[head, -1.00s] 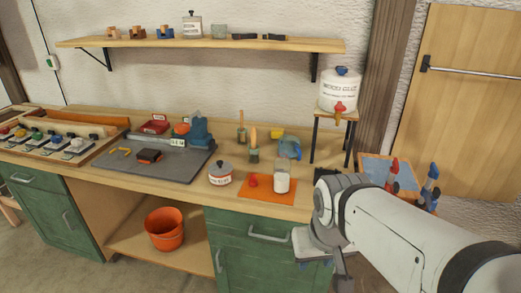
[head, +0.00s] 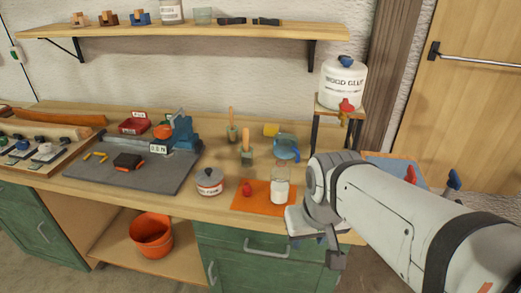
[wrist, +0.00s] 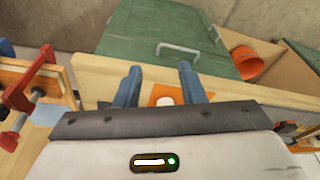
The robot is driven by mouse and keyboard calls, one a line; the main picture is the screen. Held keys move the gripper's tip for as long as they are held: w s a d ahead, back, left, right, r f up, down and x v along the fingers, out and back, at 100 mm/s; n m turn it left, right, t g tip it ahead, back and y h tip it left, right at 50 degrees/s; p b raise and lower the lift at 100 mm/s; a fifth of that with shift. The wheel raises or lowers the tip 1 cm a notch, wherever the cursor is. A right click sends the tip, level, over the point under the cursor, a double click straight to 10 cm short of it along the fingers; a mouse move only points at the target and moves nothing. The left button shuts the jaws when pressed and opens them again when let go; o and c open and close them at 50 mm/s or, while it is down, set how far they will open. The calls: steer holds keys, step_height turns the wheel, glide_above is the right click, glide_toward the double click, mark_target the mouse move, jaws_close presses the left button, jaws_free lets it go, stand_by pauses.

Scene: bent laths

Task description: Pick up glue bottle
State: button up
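The glue bottle (head: 280,186) is a small, clear jar with white contents, upright on an orange mat (head: 240,200) near the bench's front edge. It looks open at the top. A small red cap (head: 247,188) lies on the mat to its left. My gripper (wrist: 160,74) is open and empty. In the head view my wrist is just right of the bottle and nearer the camera; the fingers are mostly hidden there. In the wrist view the orange mat and a white round thing (wrist: 164,100), probably the bottle, show between the fingers, partly hidden by my gripper body.
A large wood glue dispenser (head: 342,84) with a red tap stands on a stand at the right. A round lidded tin (head: 209,182), brushes in pots and a blue jug (head: 286,147) are near the bottle. A grey mat with tools lies left. An orange bucket (head: 152,236) is below.

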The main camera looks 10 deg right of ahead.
mark_target(282, 172)
steer(key=shift+o, duration=0.6)
steer(key=shift+w, duration=0.1)
steer(key=o, duration=0.8)
steer(key=w+t+b, duration=0.1)
steer(key=w+b, duration=0.2)
steer(key=w, duration=0.4)
steer(key=w+m+t+b, duration=0.1)
steer(key=w+b, duration=0.3)
steer(key=w, duration=0.4)
steer(key=w+f+t+b, duration=0.1)
steer(key=w+b, duration=0.2)
steer(key=w, duration=0.5)
steer(key=shift+w+a+f+h+b, duration=0.1)
steer(key=shift+w+h+b, duration=0.15)
steer(key=shift+h+b, duration=0.15)
steer(key=shift+o, duration=0.2)
steer(key=shift+m, duration=0.3)
steer(key=shift+w+x, duration=0.2)
steer(key=shift+x, duration=1.6)
steer(key=shift+w+x, duration=0.15)
steer(key=shift+x, duration=1.65)
